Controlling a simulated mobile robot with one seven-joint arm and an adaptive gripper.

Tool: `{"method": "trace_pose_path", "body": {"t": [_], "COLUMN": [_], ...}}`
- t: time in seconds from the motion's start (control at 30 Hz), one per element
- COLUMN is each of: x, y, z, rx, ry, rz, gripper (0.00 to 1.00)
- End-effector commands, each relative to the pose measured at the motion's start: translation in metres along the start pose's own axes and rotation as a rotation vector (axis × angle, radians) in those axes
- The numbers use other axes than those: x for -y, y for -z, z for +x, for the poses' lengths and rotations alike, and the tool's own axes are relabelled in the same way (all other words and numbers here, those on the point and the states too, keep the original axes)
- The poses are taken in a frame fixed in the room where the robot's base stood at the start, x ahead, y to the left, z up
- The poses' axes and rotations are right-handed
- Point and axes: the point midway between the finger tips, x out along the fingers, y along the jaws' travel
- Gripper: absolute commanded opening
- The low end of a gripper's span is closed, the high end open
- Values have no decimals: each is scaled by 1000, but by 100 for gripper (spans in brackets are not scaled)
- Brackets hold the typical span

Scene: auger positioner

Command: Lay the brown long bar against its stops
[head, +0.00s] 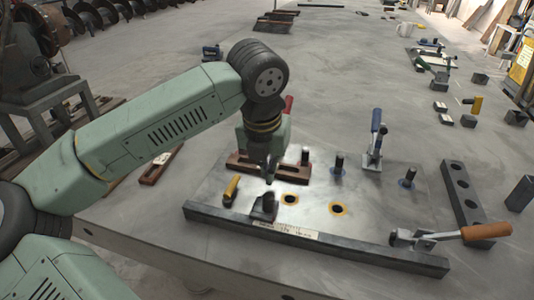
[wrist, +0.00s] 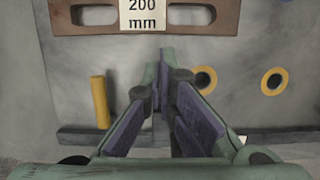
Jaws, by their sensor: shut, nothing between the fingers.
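A brown slotted bar (head: 240,162) lies on the steel plate, partly hidden behind my gripper in the head view. In the wrist view this brown bar (wrist: 85,16) crosses the top edge and carries a white "200 mm" label. Another brown bar (head: 160,166) with a pale label lies farther left. I cannot tell from size alone which is the long one. My gripper (head: 270,178) points down just in front of the slotted bar. In the wrist view my gripper (wrist: 162,62) is shut and empty. Dark upright pins (head: 338,163) that may be stops stand right of it.
A long dark rail (head: 350,247) runs along the plate's front edge. A yellow pin (head: 231,188) and a small dark block (head: 263,207) stand near my gripper. A blue-handled clamp (head: 375,140) and an orange-handled clamp (head: 450,235) stand to the right.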

Motion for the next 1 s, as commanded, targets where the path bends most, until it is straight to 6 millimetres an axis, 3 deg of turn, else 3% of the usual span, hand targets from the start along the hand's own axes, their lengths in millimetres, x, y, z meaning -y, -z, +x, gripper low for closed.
{"method": "trace_pose_path", "body": {"t": [0.27,0.63,1.0], "x": [1,1,0], "y": [0,-1,-17], "z": [24,27,30], "rx": [0,1,1], "ry": [2,1,1], "rz": [1,1,1], "gripper": [0,0,0]}}
